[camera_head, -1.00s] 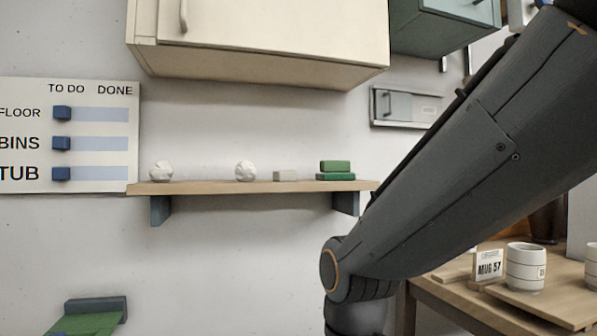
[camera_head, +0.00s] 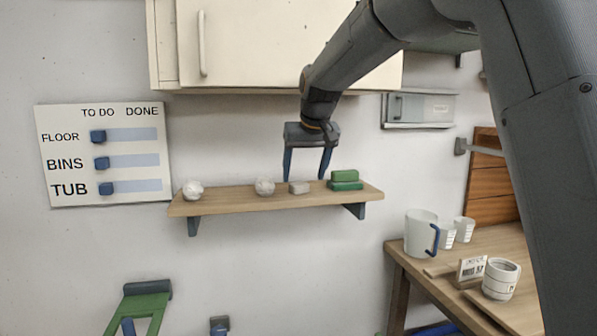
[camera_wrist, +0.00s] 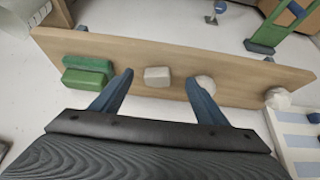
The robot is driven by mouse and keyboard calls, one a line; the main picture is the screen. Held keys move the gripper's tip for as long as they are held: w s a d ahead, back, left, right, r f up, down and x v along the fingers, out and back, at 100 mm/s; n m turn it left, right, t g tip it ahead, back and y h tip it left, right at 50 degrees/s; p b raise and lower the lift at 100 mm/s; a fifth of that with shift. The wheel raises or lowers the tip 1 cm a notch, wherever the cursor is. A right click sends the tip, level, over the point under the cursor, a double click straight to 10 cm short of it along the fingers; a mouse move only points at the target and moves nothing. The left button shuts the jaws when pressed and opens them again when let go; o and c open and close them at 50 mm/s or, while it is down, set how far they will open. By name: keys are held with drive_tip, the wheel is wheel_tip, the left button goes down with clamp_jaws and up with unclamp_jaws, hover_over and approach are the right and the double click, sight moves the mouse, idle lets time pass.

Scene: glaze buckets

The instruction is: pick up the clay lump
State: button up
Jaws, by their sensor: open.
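A small pale, boxy lump (camera_head: 299,188) lies on the wooden shelf (camera_head: 228,201). Two rounded, crumpled white lumps, one near the middle (camera_head: 265,187) and one at the left end (camera_head: 193,190), lie on the same shelf. I cannot tell for sure which is the clay lump. My gripper (camera_head: 305,178) is open and empty, fingers pointing down just above the shelf. In the wrist view, the boxy lump (camera_wrist: 157,76) shows between the fingers, apart from both. The middle round lump (camera_wrist: 206,84) is partly hidden by the right finger.
Two stacked green blocks (camera_head: 345,180) stand right of the boxy lump, close to one finger. A cream cabinet (camera_head: 255,45) hangs above the shelf. A task board (camera_head: 104,150) is on the wall at left. A table with mugs (camera_head: 421,232) stands at lower right.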

sight(299, 184)
drive_tip(key=shift+w+r+p, duration=0.5)
drive_tip(key=shift+w+r, duration=0.25)
drive_tip(key=shift+w, duration=0.25)
drive_tip(key=shift+p+x, duration=1.35)
drive_tip(key=shift+x, duration=2.15)
drive_tip(key=shift+w+a, duration=0.1)
drive_tip(key=shift+a, duration=0.05)
drive_tip(key=shift+c, duration=0.5)
drive_tip(key=c, duration=1.1)
